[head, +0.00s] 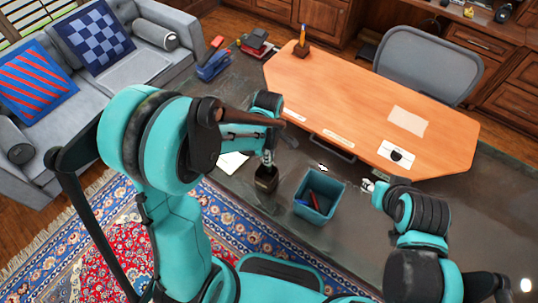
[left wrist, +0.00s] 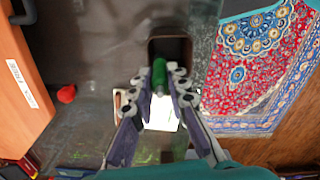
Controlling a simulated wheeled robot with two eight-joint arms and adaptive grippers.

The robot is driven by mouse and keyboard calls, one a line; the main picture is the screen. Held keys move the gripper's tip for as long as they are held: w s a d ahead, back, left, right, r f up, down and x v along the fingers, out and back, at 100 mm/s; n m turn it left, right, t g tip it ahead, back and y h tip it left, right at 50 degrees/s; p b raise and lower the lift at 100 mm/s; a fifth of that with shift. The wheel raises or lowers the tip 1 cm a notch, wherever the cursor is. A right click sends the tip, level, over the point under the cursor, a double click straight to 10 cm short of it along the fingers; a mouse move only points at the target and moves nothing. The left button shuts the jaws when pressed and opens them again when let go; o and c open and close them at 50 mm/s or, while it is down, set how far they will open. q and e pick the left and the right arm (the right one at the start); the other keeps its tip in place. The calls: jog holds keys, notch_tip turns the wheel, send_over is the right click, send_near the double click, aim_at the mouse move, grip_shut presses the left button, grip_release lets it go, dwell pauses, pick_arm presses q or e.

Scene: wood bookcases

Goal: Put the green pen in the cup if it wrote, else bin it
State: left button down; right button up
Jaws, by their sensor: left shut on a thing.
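My left gripper (head: 268,157) is shut on the green pen (left wrist: 159,76), which shows between the fingertips in the left wrist view. A dark square cup (head: 266,179) stands just below this gripper; in the left wrist view the cup (left wrist: 170,36) lies beyond the pen's far end. I cannot tell whether the pen's tip is inside the cup. A teal bin (head: 333,213) to the right holds a red and a blue pen. White paper (head: 232,162) lies left of the cup; any mark on it is too small to tell. My right gripper (head: 368,186) is right of the bin, its fingers unclear.
The orange raised desktop (head: 350,100) lies behind, with another pen holder (head: 302,50) and papers (head: 408,121) on it. A small red object (left wrist: 66,93) shows in the left wrist view. A grey chair (head: 428,65) stands behind the desk. The dark tabletop between cup and bin is clear.

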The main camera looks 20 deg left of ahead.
pick_arm(q)
jog(key=c, duration=1.4)
grip_release()
notch_tip(320, 180, up, 12)
